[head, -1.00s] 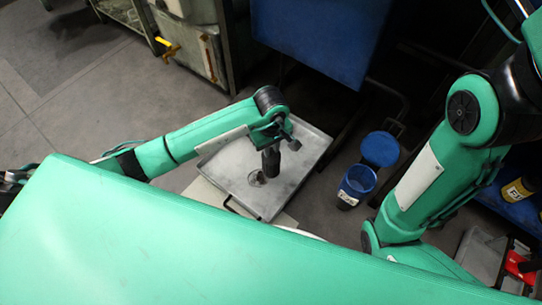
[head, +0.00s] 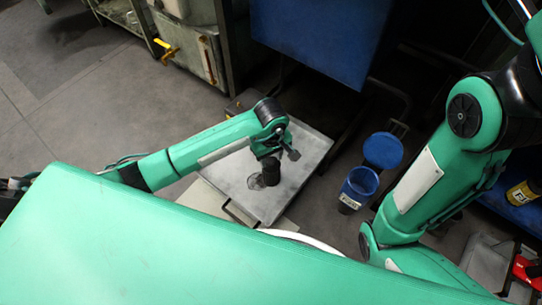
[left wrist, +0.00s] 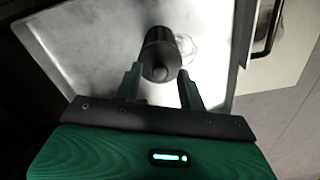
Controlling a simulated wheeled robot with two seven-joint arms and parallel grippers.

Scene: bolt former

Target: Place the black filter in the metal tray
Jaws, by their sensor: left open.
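The black filter (left wrist: 161,54) stands in the metal tray (left wrist: 85,45), near a round mark on the tray floor. In the left wrist view my left gripper (left wrist: 160,88) is open, with one finger on each side of the filter's near end and gaps showing beside it. In the head view the dark filter (head: 270,171) shows just below my left gripper (head: 268,153), over the metal tray (head: 300,150). My right arm comes in from the right; its gripper is out of the picture.
A blue bin (head: 359,186) and a round blue lid (head: 382,150) are right of the tray. A large blue panel (head: 320,35) rises behind it. The tray has a dark handle (head: 240,213) at its near edge. Grey floor (head: 90,120) is clear at left.

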